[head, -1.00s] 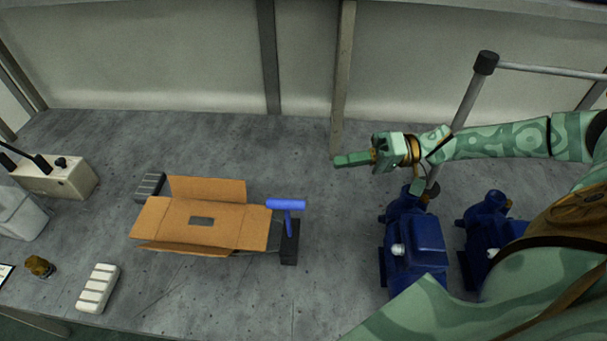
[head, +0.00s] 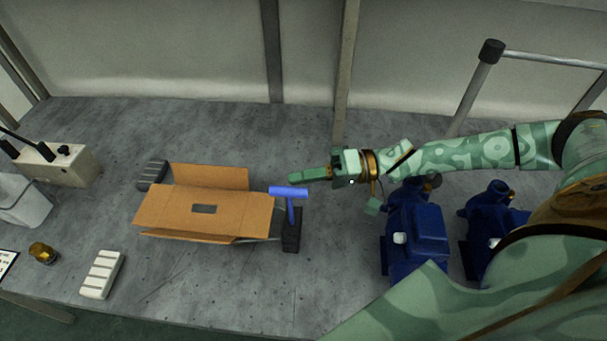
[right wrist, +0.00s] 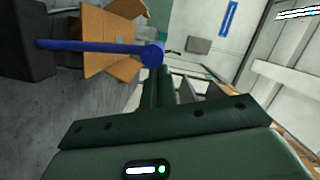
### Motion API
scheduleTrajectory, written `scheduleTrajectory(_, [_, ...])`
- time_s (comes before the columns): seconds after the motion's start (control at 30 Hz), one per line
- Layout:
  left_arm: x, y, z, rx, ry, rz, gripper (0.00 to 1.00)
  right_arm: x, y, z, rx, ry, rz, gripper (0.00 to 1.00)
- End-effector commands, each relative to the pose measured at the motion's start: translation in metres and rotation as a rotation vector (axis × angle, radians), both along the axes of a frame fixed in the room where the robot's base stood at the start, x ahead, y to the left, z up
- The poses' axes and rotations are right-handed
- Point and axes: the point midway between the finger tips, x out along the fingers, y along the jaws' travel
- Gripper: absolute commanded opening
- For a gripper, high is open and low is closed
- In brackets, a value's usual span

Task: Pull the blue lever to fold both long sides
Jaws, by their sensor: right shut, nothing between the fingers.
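The blue lever (head: 290,206) stands upright with a crossbar handle on a dark base (head: 291,240), at the right end of the cardboard box (head: 204,208). The box lies with its flaps spread out. My right gripper (head: 298,176) is shut and empty, just behind and to the right of the lever's handle in the head view. In the right wrist view the lever (right wrist: 90,47) runs across the upper left, its handle end close to the fingertips (right wrist: 157,75). I cannot tell whether they touch. My left gripper is not in view.
Two blue pumps (head: 418,235) (head: 492,235) stand at the right, below my right arm. A white ribbed block (head: 101,274), a brass-coloured part (head: 42,252) and a beige control box (head: 57,165) are at the left. The table's back middle is clear.

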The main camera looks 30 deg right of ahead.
Motion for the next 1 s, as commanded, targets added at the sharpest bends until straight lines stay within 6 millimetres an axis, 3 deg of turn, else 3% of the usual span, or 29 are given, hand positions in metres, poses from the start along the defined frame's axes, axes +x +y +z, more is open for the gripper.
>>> scheduleTrajectory(0.23, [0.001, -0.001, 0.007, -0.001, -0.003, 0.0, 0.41, -0.002, 0.002, 0.003, -0.009, -0.014, 0.001, 0.0])
scheduleTrajectory(0.43, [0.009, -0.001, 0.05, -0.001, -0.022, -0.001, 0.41, -0.024, 0.018, 0.011, -0.096, -0.131, 0.0, 0.0])
scheduleTrajectory(0.63, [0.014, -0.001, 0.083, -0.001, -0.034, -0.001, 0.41, -0.048, 0.036, 0.002, -0.203, -0.271, 0.0, 0.0])
scheduleTrajectory(1.0, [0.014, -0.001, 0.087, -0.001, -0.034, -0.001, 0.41, -0.059, 0.044, -0.012, -0.211, -0.281, 0.0, 0.0])
